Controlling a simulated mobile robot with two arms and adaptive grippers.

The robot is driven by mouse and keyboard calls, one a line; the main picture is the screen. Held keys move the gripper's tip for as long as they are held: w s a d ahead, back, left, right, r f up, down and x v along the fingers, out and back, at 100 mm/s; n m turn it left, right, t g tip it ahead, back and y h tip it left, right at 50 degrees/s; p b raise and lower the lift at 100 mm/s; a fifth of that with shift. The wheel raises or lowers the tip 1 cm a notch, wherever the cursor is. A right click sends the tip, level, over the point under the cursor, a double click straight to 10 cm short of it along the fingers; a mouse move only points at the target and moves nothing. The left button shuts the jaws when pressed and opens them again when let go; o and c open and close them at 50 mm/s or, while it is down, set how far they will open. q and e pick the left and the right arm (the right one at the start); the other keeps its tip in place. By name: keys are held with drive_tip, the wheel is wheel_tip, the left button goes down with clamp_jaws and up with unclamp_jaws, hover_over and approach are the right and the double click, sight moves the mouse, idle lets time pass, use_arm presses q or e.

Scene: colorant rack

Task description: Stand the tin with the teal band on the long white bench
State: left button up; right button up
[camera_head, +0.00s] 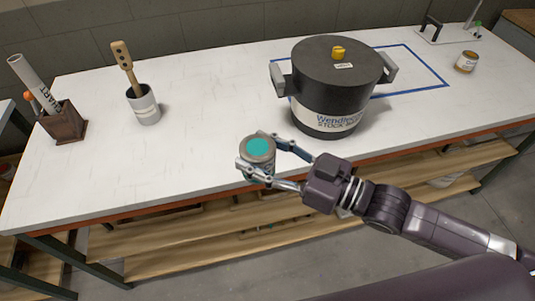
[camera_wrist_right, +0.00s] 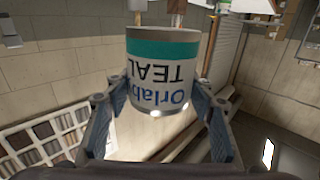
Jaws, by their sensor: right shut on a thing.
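The tin with the teal band (camera_head: 258,149) shows a teal disc on its grey top in the head view. In the right wrist view the tin (camera_wrist_right: 162,75) has a teal band and a white label reading "TEAL", upside down in the picture. My right gripper (camera_head: 255,157) is shut around the tin's sides. The tin shows upright against the front part of the long white bench (camera_head: 200,160); I cannot tell whether its base touches the top. My left gripper is out of view.
A large dark stock pot (camera_head: 322,90) stands right of and behind the tin. A cup with a wooden utensil (camera_head: 144,105) and a brown box with a rolled chart (camera_head: 62,122) stand left. A small amber jar (camera_head: 466,62) is far right.

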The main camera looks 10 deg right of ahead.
sight(241, 147)
drive_tip(key=shift+w+a+r+n+g+y, duration=0.15)
drive_tip(key=shift+w+a+n+g+y, duration=0.1)
drive_tip(key=shift+a+n+g+y, duration=0.25)
drive_tip(key=shift+w+a+r+n+g+y, duration=0.2)
drive_tip(key=shift+w+a+n+g, duration=0.1)
drive_tip(key=shift+a+g, duration=0.3)
drive_tip(key=shift+w+a+r+n+g+y, duration=0.2)
drive_tip(key=shift+a+n+g+y, duration=0.15)
drive_tip(key=shift+a+g, duration=0.2)
